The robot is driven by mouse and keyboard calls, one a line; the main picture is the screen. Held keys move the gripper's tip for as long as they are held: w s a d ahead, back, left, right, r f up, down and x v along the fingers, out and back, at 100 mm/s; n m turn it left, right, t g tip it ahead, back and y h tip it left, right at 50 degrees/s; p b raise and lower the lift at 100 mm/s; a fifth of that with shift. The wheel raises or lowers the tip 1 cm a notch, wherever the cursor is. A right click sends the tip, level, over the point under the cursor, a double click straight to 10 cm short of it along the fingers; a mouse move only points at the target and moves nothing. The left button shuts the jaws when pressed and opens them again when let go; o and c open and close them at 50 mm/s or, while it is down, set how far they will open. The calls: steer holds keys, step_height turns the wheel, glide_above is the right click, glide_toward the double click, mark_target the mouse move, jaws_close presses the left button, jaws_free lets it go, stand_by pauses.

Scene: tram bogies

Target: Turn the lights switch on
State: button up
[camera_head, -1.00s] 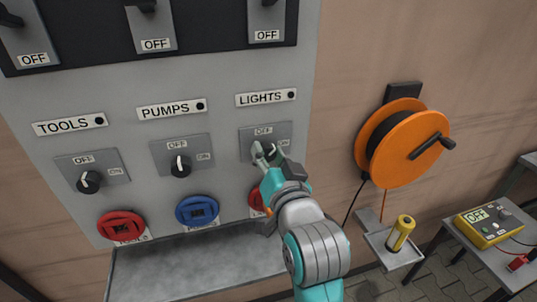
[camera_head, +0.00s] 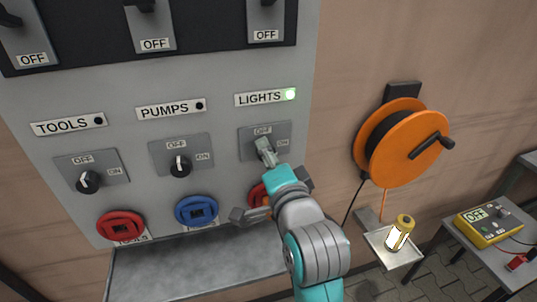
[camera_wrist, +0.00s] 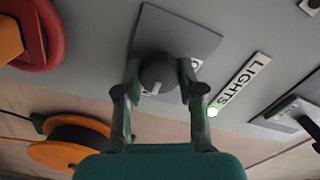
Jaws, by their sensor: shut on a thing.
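The lights switch is a dark round knob (camera_wrist: 157,75) on a grey plate (camera_wrist: 205,40) under the LIGHTS label (camera_head: 260,98). My gripper (camera_head: 265,150) is shut on the knob, one finger on each side of it. In the wrist view the knob's white mark points down the picture, to the side where the reel lies, which is the ON side. In the head view my gripper hides most of the knob.
The TOOLS knob (camera_head: 89,182) and PUMPS knob (camera_head: 180,166) are at left, their lamps dark. Red (camera_head: 121,226) and blue (camera_head: 197,211) sockets sit below.

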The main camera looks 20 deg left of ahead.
steer(key=shift+f, duration=0.1)
stand_by(0.5)
steer(key=o, duration=1.2)
steer(key=shift+c, duration=0.2)
steer(key=v, duration=0.7)
steer(key=shift+s, duration=0.2)
steer(key=shift+d, duration=0.2)
